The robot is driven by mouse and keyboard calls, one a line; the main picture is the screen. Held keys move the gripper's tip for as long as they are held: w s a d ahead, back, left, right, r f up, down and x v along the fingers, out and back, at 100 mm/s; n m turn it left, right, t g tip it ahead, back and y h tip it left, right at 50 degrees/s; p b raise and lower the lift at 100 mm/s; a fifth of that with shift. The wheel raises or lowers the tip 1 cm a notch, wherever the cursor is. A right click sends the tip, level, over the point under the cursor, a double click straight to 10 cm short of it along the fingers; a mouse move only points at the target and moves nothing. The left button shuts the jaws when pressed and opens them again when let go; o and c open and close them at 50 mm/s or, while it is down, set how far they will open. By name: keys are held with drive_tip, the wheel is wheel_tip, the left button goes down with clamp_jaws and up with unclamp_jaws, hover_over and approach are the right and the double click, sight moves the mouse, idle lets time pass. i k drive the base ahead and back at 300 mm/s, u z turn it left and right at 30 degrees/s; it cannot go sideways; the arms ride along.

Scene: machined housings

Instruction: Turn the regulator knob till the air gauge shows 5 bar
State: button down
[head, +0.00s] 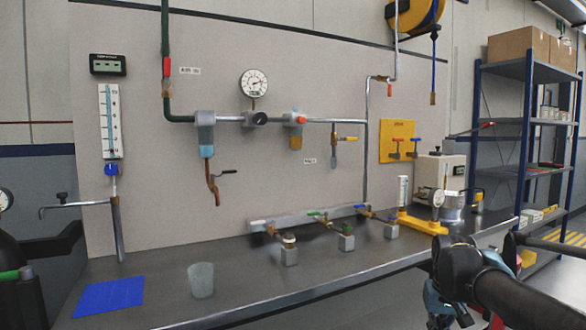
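The round white air gauge (254,83) is mounted on the grey wall panel, on a short stem above the pipe. Its dark needle is too small to read surely. A black round knob (257,119), which looks like the regulator knob, sits on the pipe directly below the gauge. An orange-red knob (300,118) tops another unit to its right. My gripper (441,312) is low at the right, in front of the bench and well away from the gauge and knobs. Its fingers are small, dark and partly cut off, so its opening is unclear.
The bench (330,272) runs below the panel. It carries a blue mat (108,298), a translucent cup (201,280), several small valve blocks and a yellow fixture (420,224). A copper spout (212,185) hangs below the pipe. A blue shelf rack (528,130) stands right.

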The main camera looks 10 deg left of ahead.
sight(259, 118)
drive_tip(key=u, duration=1.3)
